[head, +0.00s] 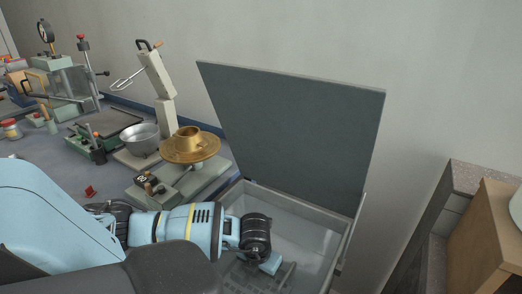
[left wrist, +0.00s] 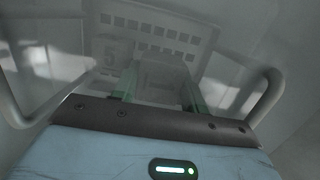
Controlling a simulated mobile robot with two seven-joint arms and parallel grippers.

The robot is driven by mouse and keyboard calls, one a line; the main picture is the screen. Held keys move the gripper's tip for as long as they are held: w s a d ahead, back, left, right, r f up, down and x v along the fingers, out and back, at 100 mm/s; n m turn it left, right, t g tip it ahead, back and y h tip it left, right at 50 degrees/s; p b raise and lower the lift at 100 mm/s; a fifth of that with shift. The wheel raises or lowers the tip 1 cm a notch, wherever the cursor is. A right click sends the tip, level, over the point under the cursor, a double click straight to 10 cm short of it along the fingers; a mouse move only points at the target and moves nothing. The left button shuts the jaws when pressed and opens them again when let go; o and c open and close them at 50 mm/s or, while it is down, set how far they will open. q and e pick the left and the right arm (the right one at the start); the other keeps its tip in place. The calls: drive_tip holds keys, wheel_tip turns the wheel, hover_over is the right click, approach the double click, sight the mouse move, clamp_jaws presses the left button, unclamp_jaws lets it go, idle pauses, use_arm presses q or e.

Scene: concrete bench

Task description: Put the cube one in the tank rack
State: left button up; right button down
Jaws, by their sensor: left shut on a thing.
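My left arm reaches from the left into an open grey tank (head: 318,240) in the head view. My left gripper (head: 270,264) is down inside the tank; its fingertips are hard to make out there. In the left wrist view my left gripper (left wrist: 158,88) has greenish fingers shut on a grey cube (left wrist: 164,72). A pale rack (left wrist: 150,24) with rows of square openings lies just beyond the cube. I cannot tell whether the cube touches it. Part of the rack (head: 286,276) shows dark beside the gripper in the head view. My right gripper is not in view.
The tank's dark lid (head: 300,135) stands open behind it against the wall. Left of the tank are a gold dish (head: 190,150), a metal bowl (head: 140,141) and a small dark device (head: 149,182). A wooden box (head: 488,240) stands at the far right.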

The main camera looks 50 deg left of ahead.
sight(261, 280)
use_arm(q)
drive_tip(key=shift+f, duration=2.4)
drive_tip(key=shift+f, duration=0.2)
drive_tip(key=o, duration=0.9)
drive_tip(key=shift+c, duration=0.2)
drive_tip(key=shift+r, duration=0.15)
drive_tip(key=r, duration=0.4)
drive_tip(key=s+r, duration=0.1)
drive_tip(key=r, duration=0.3)
drive_tip(key=r+p, duration=0.1)
drive_tip(key=r, duration=0.3)
drive_tip(key=shift+s+d, duration=0.35)
